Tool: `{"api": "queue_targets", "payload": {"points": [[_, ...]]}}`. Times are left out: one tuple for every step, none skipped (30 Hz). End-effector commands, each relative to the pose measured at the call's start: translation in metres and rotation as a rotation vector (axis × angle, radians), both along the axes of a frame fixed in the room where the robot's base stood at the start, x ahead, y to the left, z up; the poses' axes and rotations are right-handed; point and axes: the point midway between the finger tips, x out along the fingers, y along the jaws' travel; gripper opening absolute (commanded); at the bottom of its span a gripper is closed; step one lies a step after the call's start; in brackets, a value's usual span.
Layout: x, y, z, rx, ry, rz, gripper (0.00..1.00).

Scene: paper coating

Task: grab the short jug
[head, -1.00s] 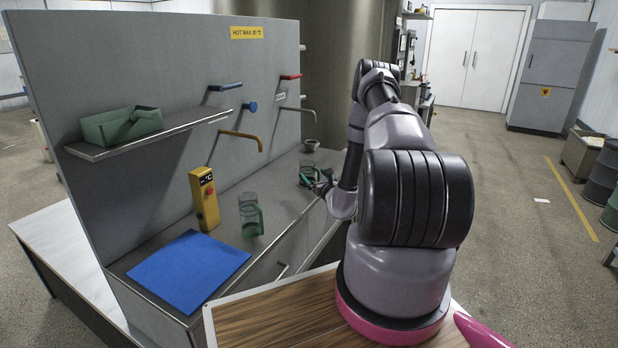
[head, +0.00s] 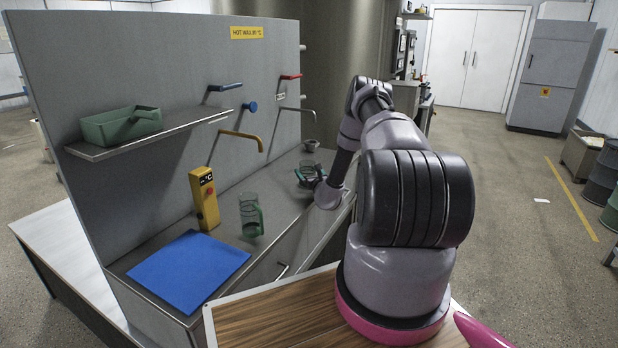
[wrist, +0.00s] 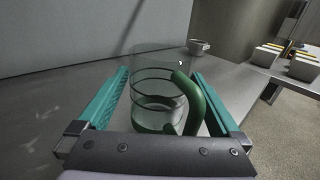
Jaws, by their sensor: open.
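A clear glass jug with a green handle (head: 307,168) stands on the counter below the far tap, partly hidden by my gripper. This looks like the short jug, and it also shows large in the wrist view (wrist: 155,92), with its handle toward the camera. My gripper (head: 310,178) is open, its teal fingers on either side of this jug in the wrist view (wrist: 160,85). I cannot tell whether either finger touches the glass. A second, taller-looking clear jug with a green handle (head: 250,214) stands nearer on the counter.
A small grey cup (head: 311,145) stands beyond the far jug. Taps stick out of the panel above the counter. A green bin (head: 120,127) sits on the shelf.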

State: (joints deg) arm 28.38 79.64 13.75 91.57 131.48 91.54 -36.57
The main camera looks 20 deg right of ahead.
Motion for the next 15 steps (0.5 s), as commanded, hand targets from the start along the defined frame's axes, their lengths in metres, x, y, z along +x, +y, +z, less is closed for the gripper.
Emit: {"api": "queue_targets", "payload": {"points": [[0.0018, 0.0002, -0.0003, 0.0, 0.001, 0.0, 1.0], [0.0023, 0.0001, -0.0002, 0.001, 0.001, 0.0, 1.0], [0.0025, 0.0, -0.0002, 0.001, 0.001, 0.0, 1.0], [0.0025, 0.0, -0.0002, 0.001, 0.001, 0.0, 1.0], [0.0024, -0.0001, -0.0002, 0.001, 0.001, 0.0, 1.0], [0.0023, -0.0001, -0.0002, 0.001, 0.001, 0.0, 1.0], [0.0022, -0.0001, -0.0002, 0.001, 0.001, 0.0, 1.0], [0.0022, -0.0001, -0.0002, 0.001, 0.001, 0.0, 0.92], [0.0022, -0.0001, -0.0002, 0.001, 0.001, 0.0, 0.77], [0.0021, -0.0002, -0.0002, 0.001, 0.001, 0.0, 0.66], [0.0021, -0.0002, -0.0002, 0.001, 0.001, 0.0, 0.54], [0.0021, -0.0002, -0.0002, 0.001, 0.001, 0.0, 0.39], [0.0021, -0.0002, -0.0002, 0.001, 0.001, 0.0, 0.27], [0.0021, -0.0003, -0.0002, 0.001, 0.001, 0.0, 0.16], [0.0023, -0.0003, 0.0003, 0.001, 0.0, 0.0, 0.12]]}}
